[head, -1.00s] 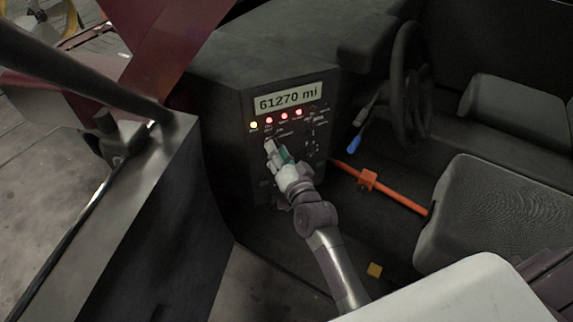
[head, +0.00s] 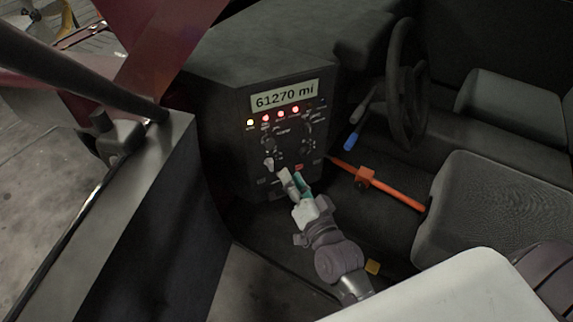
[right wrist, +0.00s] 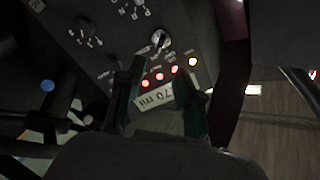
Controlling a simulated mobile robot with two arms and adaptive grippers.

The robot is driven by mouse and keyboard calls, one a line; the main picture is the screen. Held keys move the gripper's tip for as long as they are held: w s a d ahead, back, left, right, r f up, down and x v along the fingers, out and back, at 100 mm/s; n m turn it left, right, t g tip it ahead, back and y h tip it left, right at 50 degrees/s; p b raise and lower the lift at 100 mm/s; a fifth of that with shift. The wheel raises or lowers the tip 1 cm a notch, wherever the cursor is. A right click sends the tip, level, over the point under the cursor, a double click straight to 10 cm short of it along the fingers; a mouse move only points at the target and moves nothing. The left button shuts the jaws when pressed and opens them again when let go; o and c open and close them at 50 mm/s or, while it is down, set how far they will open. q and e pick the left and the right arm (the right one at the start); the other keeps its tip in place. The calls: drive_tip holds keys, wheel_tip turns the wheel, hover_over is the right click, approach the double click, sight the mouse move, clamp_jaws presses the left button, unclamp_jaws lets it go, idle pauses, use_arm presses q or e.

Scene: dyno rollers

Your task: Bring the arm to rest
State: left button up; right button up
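My left gripper is not in view.
An orange bar (head: 390,189) runs from the panel to a grey seat (head: 490,215). A steering wheel (head: 404,85) and a blue-tipped lever (head: 352,141) are at the right. A dark door edge (head: 150,205) stands at the left. A small yellow block (head: 373,267) lies beside my right arm.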

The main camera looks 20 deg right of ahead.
drive_tip(key=s+a+f+n+g+y, duration=0.1)
drive_tip(key=s+f+n+g, duration=0.3)
drive_tip(key=f, duration=1.2)
drive_tip(key=s+a+f+n+g, duration=0.1)
drive_tip(key=s+f+g, duration=0.4)
drive_tip(key=f, duration=1)
drive_tip(key=s+d+f+n+g, duration=0.2)
drive_tip(key=s+f, duration=0.4)
drive_tip(key=s, duration=0.4)
drive_tip(key=s+d+f+n+g+h, duration=0.1)
drive_tip(key=s+d+f+n+g, duration=0.1)
drive_tip(key=s+f, duration=0.5)
drive_tip(key=s+d+f+n+g+h, duration=0.1)
drive_tip(key=s+d+f+g, duration=0.2)
drive_tip(key=s+f, duration=0.4)
drive_tip(key=s+g, duration=0.1)
drive_tip(key=s, duration=0.5)
drive_tip(key=shift+s+d+f+n, duration=0.2)
drive_tip(key=shift+d+n, duration=0.05)
drive_tip(key=shift+n, duration=0.15)
